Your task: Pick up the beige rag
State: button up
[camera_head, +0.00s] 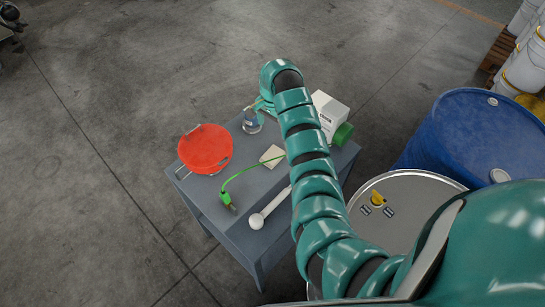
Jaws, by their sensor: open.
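The beige rag (272,156) is a small, pale, folded-looking square lying flat on the grey-blue table (253,243), near its middle. My arm passes just to the right of it. My gripper (262,106) is only partly visible at the far end of my arm, over the table's back edge and close to a small glass jar (251,122). It is open, apart from the rag and farther back than it. I cannot tell whether it touches the jar.
A red round pan or strainer (204,148) stands left of the rag. A green cable (236,177) runs close to the rag's left side. A white ladle-like tool (268,208) lies in front. A white box (329,113) stands at the back right, drums (462,137) beyond.

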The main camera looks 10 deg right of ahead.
jog(key=b, duration=0.5)
send_over(273, 154)
notch_tip(273, 154, down, 9)
jog(key=shift+r, duration=0.2)
jog(key=shift+f+p, duration=0.15)
jog(key=shift+p, duration=0.25)
jog(key=shift+f, duration=0.75)
notch_tip(273, 154, down, 2)
jog(key=p, duration=0.2)
jog(key=shift+s+a+f+p, duration=0.1)
jog(key=shift+s+f+p, duration=0.1)
jog(key=shift+p, duration=0.15)
jog(key=shift+w+f+p, duration=0.1)
jog(key=shift+f+p, duration=0.35)
jog(key=shift+f, duration=0.95)
jog(key=c, duration=1.1)
jog(key=shift+r, duration=0.1)
